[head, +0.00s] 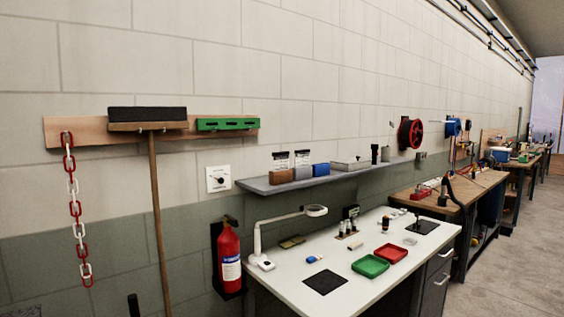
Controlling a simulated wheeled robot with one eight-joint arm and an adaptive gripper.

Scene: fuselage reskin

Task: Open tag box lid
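No box here can be told for certain as the tag box. An open green tray (370,266) and an open red tray (391,253) lie side by side on the white workbench (320,245) below the shelf. My gripper is not in view.
A red fire extinguisher (229,257) hangs left of the bench. A lamp (258,240) stands at the bench's left end. A broom (155,200) and a red-white chain (73,205) hang on the wall. Wooden benches (478,187) continue beyond. Floor (510,260) is clear at right.

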